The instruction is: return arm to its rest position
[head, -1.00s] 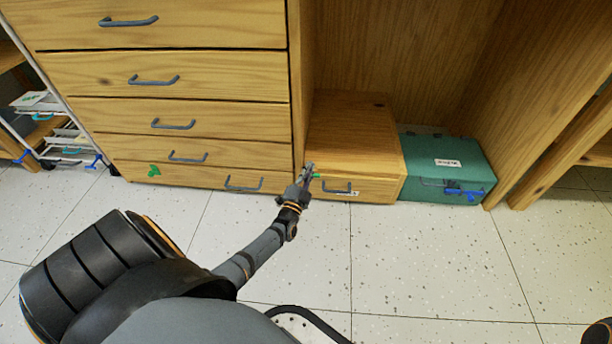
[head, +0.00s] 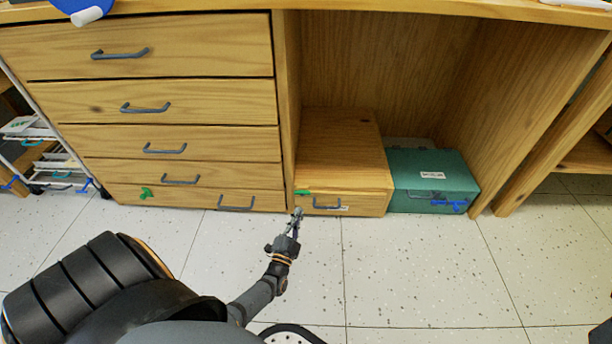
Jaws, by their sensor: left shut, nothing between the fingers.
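My left gripper (head: 297,220) shows in the middle of the head view, low over the tiled floor. It is shut and empty. Its tips are just in front of the lower left part of a small wooden drawer box (head: 345,160), which has a grey handle and a green mark on its front. A narrow gap seems to lie between the tips and the box, but I cannot tell its depth. My right gripper is out of view.
A wooden desk (head: 150,100) with several closed drawers stands at the left. A teal case (head: 433,181) sits right of the wooden box under the desk. A white wire rack (head: 50,150) stands at the far left. The speckled floor (head: 420,270) in front is clear.

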